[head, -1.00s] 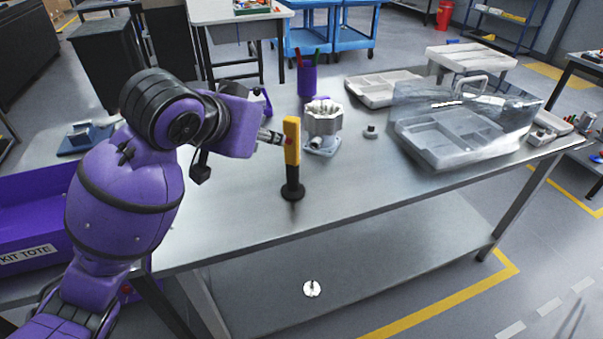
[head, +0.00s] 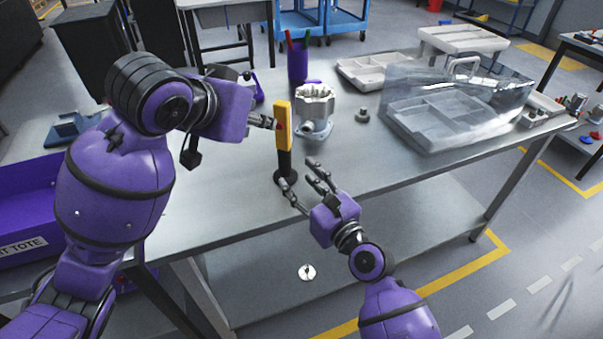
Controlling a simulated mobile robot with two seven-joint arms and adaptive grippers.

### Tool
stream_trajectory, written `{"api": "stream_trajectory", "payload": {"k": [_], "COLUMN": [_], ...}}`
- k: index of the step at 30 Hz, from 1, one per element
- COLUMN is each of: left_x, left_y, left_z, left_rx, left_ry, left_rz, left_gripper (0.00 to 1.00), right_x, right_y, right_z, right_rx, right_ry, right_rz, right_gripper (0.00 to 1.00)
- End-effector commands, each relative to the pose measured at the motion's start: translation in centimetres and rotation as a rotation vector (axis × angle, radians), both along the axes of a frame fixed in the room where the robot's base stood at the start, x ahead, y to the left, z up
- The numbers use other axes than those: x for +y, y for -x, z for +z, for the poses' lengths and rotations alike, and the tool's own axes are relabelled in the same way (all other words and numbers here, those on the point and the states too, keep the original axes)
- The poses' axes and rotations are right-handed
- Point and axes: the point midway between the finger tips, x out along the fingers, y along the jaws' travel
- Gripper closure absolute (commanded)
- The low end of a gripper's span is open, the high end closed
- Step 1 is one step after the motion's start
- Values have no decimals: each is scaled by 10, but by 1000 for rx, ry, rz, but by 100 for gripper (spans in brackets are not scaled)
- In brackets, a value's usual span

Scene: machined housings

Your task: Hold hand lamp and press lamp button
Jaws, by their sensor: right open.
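The yellow hand lamp (head: 282,130) with a black lower part stands upright on the metal bench. A small red spot, which looks like its button, shows on its side. My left gripper (head: 266,122) comes in from the left with its fingertips right beside the lamp's upper half at the red spot; whether they touch, and how its fingers stand, is unclear. My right gripper (head: 304,176) is open and empty, in front and to the right of the lamp's black lower part. One finger overlaps the lamp's foot in the picture.
A silver machined housing (head: 315,108) stands close behind the lamp, with a purple pen cup (head: 297,62) beyond. A small grey part (head: 362,115) and a clear-lidded case (head: 455,125) lie right. A purple kit tote (head: 28,205) is at left. The front right bench top is clear.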

Motion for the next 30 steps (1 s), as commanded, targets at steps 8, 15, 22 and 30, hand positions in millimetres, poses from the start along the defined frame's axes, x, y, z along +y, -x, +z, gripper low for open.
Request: {"api": "stream_trajectory", "payload": {"k": [8, 15, 22, 30], "left_x": [0, 0, 0, 0], "left_y": [0, 0, 0, 0], "left_z": [0, 0, 0, 0], "left_rx": [0, 0, 0, 0], "left_ry": [0, 0, 0, 0], "left_rz": [0, 0, 0, 0], "left_gripper": [69, 69, 69, 69], "right_x": [3, 21, 32, 35], "right_y": [-30, -62, -84, -88], "right_z": [8, 8, 7, 7], "right_rx": [23, 23, 22, 23], "right_ry": [-23, -20, -20, -19], "right_rz": [4, 5, 3, 3], "right_gripper": [53, 53, 53, 53]}}
